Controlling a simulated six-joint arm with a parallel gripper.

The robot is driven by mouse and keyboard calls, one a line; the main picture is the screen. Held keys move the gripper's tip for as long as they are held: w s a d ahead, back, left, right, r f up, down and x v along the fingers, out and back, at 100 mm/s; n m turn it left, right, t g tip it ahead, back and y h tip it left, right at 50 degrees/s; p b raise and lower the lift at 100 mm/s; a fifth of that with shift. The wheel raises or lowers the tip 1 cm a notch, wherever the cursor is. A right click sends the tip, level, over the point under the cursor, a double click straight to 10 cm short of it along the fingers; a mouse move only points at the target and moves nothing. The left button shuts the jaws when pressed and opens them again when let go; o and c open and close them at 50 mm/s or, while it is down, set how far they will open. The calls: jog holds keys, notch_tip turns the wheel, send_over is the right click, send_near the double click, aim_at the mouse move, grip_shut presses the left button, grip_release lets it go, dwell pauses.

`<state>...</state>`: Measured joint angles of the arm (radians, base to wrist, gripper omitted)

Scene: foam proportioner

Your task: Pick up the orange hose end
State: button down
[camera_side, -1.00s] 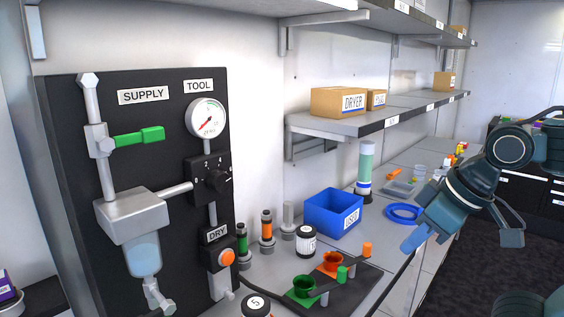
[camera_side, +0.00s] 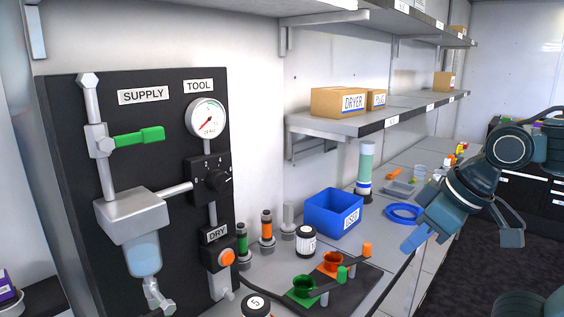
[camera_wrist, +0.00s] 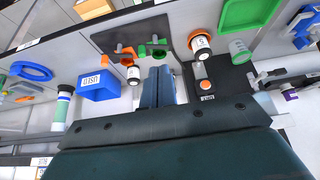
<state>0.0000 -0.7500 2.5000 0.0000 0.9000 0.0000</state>
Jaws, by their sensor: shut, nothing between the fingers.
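In the side view, an orange cylindrical end (camera_side: 367,249) stands at the back of a dark mat, next to a green one (camera_side: 342,273). Another orange-banded upright fitting (camera_side: 267,226) stands by the wall. I cannot tell for sure which is the orange hose end. My gripper (camera_side: 414,239) is at the right, over the bench's front edge, apart from all of these. In the wrist view my gripper's fingers (camera_wrist: 158,86) are together and empty, pointing toward the bench. Small orange and green parts show beyond them, partly hidden.
A blue bin (camera_side: 333,214), a blue ring (camera_side: 404,212) and a black-and-white jar (camera_side: 306,241) stand on the bench. Orange and green cups (camera_side: 303,287) are on the mat. The black panel (camera_side: 75,180) with gauge and knob stands at left; a shelf (camera_side: 375,124) hangs above.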

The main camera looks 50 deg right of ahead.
jog(key=c, duration=2.2)
grip_release()
jog(key=c, duration=1)
grip_release()
jog(key=w+d+r+n+y, duration=0.1)
jog(key=w+d+r+n, duration=0.15)
jog(key=w, duration=1.85)
jog(key=w+d+f+n, duration=0.1)
jog(key=w+d+f, duration=0.3)
jog(key=w, duration=0.5)
jog(key=w+d+f+n+y, duration=0.1)
jog(key=w+d+f, duration=0.4)
jog(key=w, duration=0.3)
jog(key=shift+w+d+y, duration=0.3)
jog(key=shift+w+d, duration=0.1)
jog(key=shift+d, duration=0.3)
